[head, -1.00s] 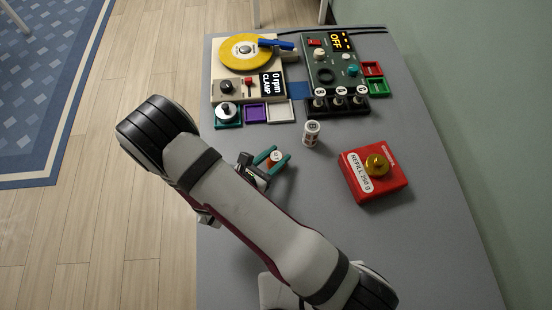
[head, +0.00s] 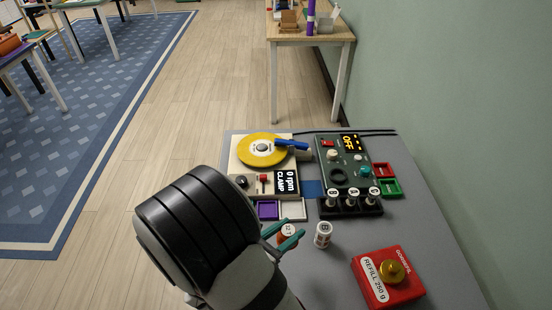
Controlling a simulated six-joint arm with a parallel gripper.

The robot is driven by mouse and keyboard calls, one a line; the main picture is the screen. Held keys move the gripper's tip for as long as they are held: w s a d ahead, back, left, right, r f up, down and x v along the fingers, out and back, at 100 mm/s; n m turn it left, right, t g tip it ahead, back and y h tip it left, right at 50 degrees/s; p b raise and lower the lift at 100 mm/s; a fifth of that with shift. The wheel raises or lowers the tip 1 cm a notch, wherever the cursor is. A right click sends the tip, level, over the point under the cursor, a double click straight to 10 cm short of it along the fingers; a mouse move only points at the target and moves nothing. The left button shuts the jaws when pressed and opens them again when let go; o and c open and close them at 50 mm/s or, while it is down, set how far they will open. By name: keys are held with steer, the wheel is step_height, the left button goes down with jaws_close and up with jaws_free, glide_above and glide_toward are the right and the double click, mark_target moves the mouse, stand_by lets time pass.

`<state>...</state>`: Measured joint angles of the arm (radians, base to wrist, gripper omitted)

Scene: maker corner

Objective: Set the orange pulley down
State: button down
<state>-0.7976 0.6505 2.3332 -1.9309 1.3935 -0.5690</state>
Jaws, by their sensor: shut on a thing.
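My gripper (head: 282,236) has teal fingers and is shut on the orange pulley (head: 284,238), a small orange piece with a pale marked top. It is over the grey table, just left of a white labelled cylinder (head: 323,235). I cannot tell whether the pulley touches the table. My arm covers much of the lower left of the head view and hides that part of the table.
A device with a yellow disc (head: 262,150) and a green control box (head: 345,165) stand at the back. A black rack (head: 350,206) is in front, with purple (head: 268,210), red (head: 383,170) and green (head: 390,188) trays nearby. A red box (head: 388,279) with a gold knob is at right.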

steer(key=w+d+r+n+t+y, duration=0.1)
steer(key=w+d+r+n+y, duration=0.1)
steer(key=r, duration=0.7)
steer(key=w+d+r+n+t+y, duration=0.1)
steer(key=w+d+r, duration=0.1)
steer(key=r, duration=0.8)
steer(key=w+d+r+n+t+y, duration=0.1)
steer(key=d+r+n+y, duration=0.1)
steer(key=r, duration=0.7)
steer(key=w+f+m+g+h, duration=0.1)
steer(key=w+f, duration=0.4)
steer(key=f, duration=0.5)
steer(key=w+f+m+h, duration=0.1)
steer(key=w+f, duration=0.4)
steer(key=f, duration=0.5)
steer(key=shift+n+t+y, duration=0.3)
steer(key=shift+n+y, duration=0.2)
steer(key=shift+y, duration=0.1)
steer(key=a+f, duration=0.1)
steer(key=f, duration=0.5)
steer(key=a+f, duration=0.1)
steer(key=f, duration=0.5)
steer(key=w+a+f, duration=0.1)
steer(key=f, duration=0.5)
steer(key=shift+a+f, duration=0.15)
steer(key=shift+f, duration=0.05)
steer(key=shift+f, duration=0.1)
steer(key=c, duration=0.9)
jaws_free()
steer(key=shift+o, duration=0.7)
